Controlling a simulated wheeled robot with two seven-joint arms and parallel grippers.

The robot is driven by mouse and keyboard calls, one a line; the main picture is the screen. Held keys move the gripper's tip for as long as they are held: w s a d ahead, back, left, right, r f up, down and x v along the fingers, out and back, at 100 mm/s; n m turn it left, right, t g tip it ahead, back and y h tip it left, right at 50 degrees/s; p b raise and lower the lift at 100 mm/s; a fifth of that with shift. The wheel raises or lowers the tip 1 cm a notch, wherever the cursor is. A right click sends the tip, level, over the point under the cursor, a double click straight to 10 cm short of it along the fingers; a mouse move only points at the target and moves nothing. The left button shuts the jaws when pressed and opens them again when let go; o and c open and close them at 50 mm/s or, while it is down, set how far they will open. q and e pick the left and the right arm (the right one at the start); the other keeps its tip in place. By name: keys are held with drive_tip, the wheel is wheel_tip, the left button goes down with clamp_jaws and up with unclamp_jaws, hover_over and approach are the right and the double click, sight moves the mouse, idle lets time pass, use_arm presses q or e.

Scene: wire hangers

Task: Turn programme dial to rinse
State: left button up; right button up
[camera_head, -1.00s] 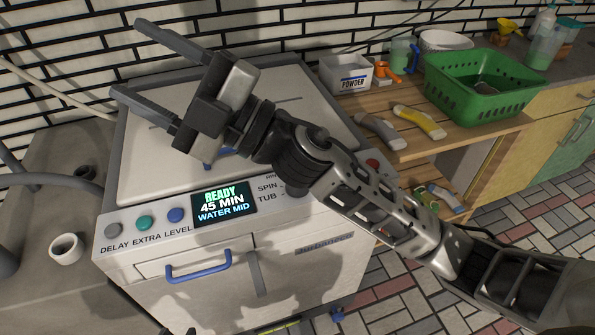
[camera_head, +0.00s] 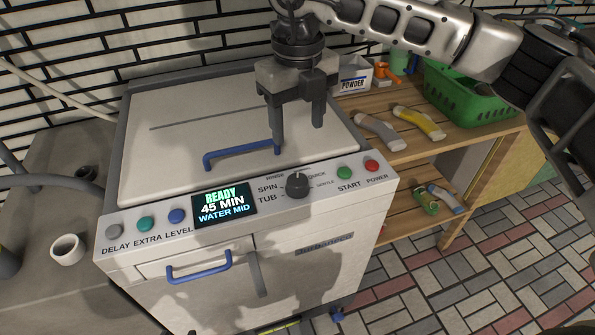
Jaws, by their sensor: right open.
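The washing machine (camera_head: 330,225) has a dark round programme dial (camera_head: 297,185) on its front panel, right of the lit display (camera_head: 224,204). The display reads READY, 45 MIN, WATER MID. Labels around the dial include SPIN and TUB on its left and QUICK at upper right; other labels are too small to read surely. A small light mark seems to show at the dial's top. My right gripper (camera_head: 298,133) is open and empty, fingers pointing down, above and behind the dial and apart from it. My left gripper is out of view.
A blue lid handle (camera_head: 241,154) lies close to the right gripper's fingers. Green START (camera_head: 344,173) and red POWER (camera_head: 372,166) buttons are right of the dial. A blue drawer handle (camera_head: 200,268) is below. A wooden shelf (camera_head: 400,165) with a green basket (camera_head: 470,95) stands at right.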

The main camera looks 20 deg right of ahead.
sight(297, 179)
wheel_tip(297, 179, down, 12)
drive_tip(key=shift+f+p, duration=0.25)
drive_tip(key=shift+p, duration=0.55)
drive_tip(key=c, duration=1)
